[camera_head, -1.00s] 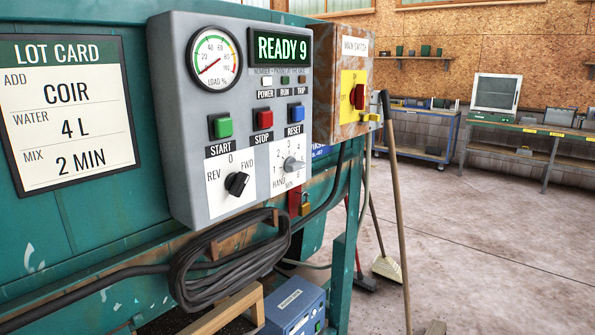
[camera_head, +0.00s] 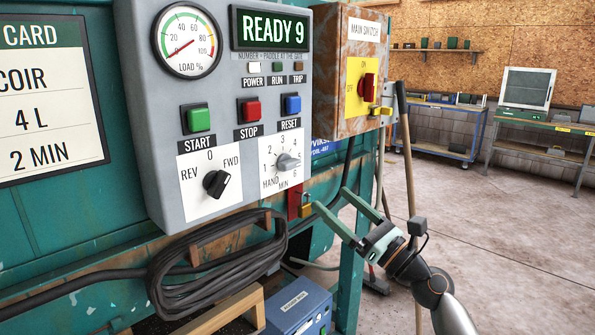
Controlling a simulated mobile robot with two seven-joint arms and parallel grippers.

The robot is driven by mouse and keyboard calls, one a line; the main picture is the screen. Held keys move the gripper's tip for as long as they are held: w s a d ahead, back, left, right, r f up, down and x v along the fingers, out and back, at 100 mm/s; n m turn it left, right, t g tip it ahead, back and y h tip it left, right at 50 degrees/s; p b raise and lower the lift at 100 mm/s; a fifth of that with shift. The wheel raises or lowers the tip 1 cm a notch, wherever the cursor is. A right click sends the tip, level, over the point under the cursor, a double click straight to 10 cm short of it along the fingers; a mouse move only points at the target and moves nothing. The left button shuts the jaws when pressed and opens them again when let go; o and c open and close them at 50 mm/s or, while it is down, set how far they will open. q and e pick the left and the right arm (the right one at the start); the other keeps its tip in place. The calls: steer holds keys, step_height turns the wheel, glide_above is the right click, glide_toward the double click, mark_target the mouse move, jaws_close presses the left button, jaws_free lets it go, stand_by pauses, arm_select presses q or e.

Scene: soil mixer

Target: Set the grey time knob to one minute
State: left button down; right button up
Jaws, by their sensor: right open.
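My right gripper (camera_head: 332,198) is open and empty, with two green fingers pointing up and left. It is below and to the right of the knob, apart from it. My left gripper is not in view.
The black REV/FWD knob (camera_head: 216,183) is left of the time knob. START (camera_head: 198,118), STOP (camera_head: 250,109) and RESET (camera_head: 292,104) buttons are above. The rusty main switch box (camera_head: 340,60), a padlock (camera_head: 305,207), coiled cable (camera_head: 215,265) and broom handle (camera_head: 410,190) are nearby.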

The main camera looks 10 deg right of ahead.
mark_target(294, 167)
steer(key=x, duration=1.1)
steer(key=shift+a+p, duration=0.2)
steer(key=shift+p, duration=0.2)
steer(key=shift+f, duration=0.1)
